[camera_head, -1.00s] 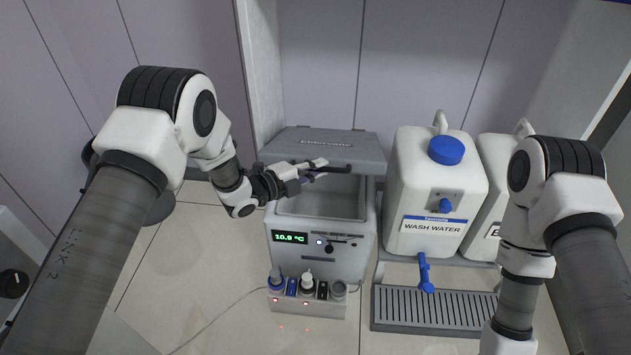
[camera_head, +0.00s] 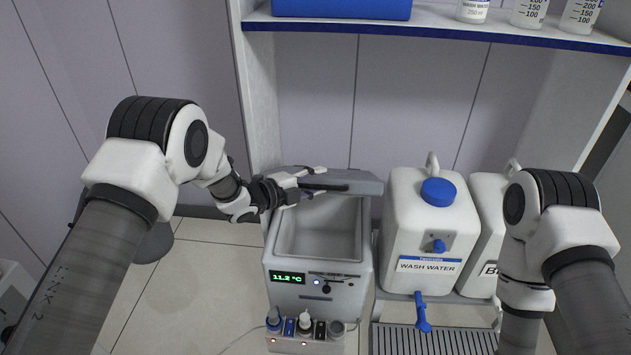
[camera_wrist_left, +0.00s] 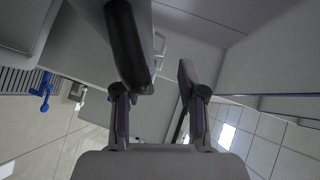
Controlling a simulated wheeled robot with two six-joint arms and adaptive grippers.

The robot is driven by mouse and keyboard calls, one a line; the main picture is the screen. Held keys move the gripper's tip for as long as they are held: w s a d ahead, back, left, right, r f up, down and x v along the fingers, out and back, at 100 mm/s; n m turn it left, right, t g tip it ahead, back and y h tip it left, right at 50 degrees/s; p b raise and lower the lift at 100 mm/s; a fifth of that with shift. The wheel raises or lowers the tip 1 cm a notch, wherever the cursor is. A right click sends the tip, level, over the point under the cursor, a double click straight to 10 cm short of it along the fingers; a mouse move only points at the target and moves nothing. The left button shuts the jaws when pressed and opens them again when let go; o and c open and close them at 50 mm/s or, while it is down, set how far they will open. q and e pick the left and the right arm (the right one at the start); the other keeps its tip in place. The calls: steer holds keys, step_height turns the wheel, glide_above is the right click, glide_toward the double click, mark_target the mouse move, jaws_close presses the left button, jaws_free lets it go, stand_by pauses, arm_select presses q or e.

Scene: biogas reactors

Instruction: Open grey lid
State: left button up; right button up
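The grey lid (camera_head: 362,184) is raised at the back of a grey-white box (camera_head: 350,262), whose hollow inside shows in the head view. The lid is seen nearly edge-on, with a dark handle bar (camera_head: 325,187) along its front edge. My left gripper (camera_head: 318,179) is at the left part of this edge, by the handle. In the left wrist view, the dark handle (camera_wrist_left: 128,45) lies close against the left finger, and the fingers (camera_wrist_left: 158,88) stand apart with a gap. Whether both touch the handle cannot be seen. My right gripper is out of view.
A white wash water canister (camera_head: 432,235) with a blue cap stands right of the box, with another canister (camera_head: 484,215) beside it. A shelf (camera_head: 440,32) with a blue box and bottles spans above. Small bottles (camera_head: 305,326) stand before the box.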

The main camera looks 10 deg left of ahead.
arm_select(q)
steer(key=shift+a, duration=0.1)
steer(key=v, duration=1.2)
steer(key=shift+f, duration=0.1)
